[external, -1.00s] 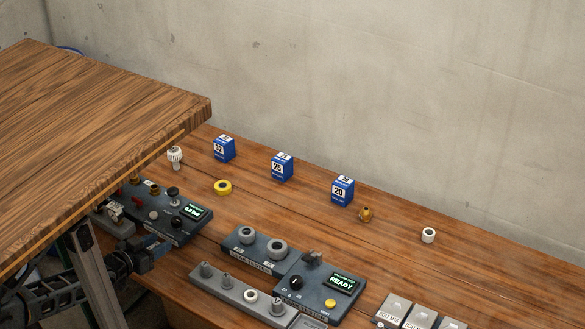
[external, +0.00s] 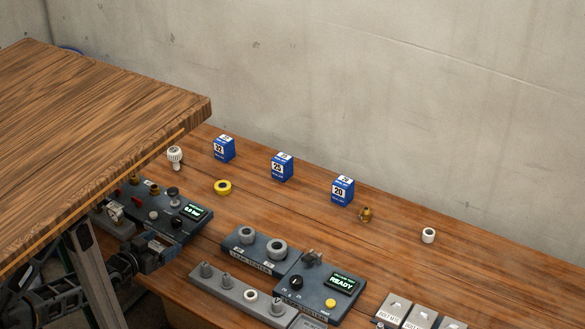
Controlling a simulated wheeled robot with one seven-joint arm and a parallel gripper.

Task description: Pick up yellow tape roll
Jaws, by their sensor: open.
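The yellow tape roll (external: 223,187) lies flat on the wooden workbench, its dark round centre facing up. It stands clear of other things, in front of the blue boxes. My gripper (external: 157,256) is at the lower left, low by the bench's front edge and beside the dark pressure unit. It is open and well apart from the roll. Its fingertips are small and hard to make out, and I see nothing held in it.
Blue boxes marked 32 (external: 224,149), 25 (external: 282,168) and 20 (external: 343,191) stand behind the roll. A white fitting (external: 175,157) is left of it. The pressure unit (external: 170,215) and leak tester (external: 262,250) lie in front. A raised wooden top (external: 100,130) overhangs at left.

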